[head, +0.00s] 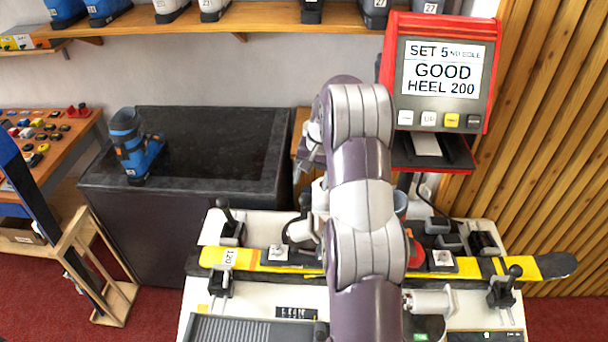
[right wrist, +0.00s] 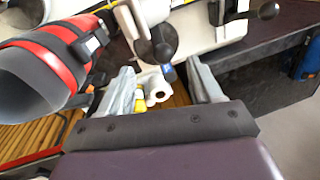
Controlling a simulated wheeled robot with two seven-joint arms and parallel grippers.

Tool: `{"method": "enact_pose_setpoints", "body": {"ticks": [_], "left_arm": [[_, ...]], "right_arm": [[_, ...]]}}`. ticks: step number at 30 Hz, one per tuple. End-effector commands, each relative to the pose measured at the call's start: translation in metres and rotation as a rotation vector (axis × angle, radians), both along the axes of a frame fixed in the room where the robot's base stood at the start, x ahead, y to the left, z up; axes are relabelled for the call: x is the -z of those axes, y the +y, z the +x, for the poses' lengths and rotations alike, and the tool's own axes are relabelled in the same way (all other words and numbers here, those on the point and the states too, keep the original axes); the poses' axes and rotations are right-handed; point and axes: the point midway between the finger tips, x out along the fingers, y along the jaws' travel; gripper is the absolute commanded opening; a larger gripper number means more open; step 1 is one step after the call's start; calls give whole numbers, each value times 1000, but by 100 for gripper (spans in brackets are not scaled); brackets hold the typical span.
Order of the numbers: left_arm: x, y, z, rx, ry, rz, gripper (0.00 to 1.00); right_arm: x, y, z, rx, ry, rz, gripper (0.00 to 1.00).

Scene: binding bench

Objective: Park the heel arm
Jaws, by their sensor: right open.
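My right gripper (right wrist: 160,78) is open in the right wrist view, its two grey fingers apart. A white cylinder end (right wrist: 157,90) shows between the fingers; I cannot tell whether they touch it. Just beyond is a pale arm with a dark round knob (right wrist: 163,42), perhaps the heel arm. In the head view my own right arm hides the bench middle and most of the gripper. A yellow ski (head: 305,266) lies across the white bench (head: 262,230). A red and black boot (right wrist: 50,55) is left of the gripper in the wrist view. My left gripper is not in view.
Clamps with black knobs (head: 222,283) (head: 505,290) stand along the bench. A blue boot (head: 135,148) stands on the dark counter (head: 215,150) behind left.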

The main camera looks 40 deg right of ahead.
Motion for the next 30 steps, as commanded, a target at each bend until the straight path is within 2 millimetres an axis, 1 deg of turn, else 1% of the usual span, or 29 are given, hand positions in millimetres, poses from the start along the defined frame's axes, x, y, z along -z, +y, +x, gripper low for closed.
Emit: {"method": "enact_pose_setpoints", "body": {"ticks": [1,4,5,8,10,12,15,18,21,24,30], "left_arm": [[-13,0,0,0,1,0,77],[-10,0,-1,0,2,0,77],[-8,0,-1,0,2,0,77],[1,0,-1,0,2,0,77],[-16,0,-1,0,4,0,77],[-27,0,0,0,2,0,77],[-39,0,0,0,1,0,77],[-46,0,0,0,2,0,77],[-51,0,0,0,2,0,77],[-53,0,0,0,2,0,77],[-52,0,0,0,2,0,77]], "right_arm": [[-15,-10,5,29,-5,14,64],[-14,-17,10,56,-9,30,64],[-9,-17,11,57,-8,32,64],[11,-15,13,58,-9,32,64],[19,-12,16,56,-6,34,64],[38,-9,18,54,-5,33,64],[64,-6,22,54,-6,31,64],[83,-4,25,55,-8,29,64],[96,-3,28,55,-10,28,64],[104,-2,29,54,-11,28,64],[108,-2,29,53,-12,27,64]]}}
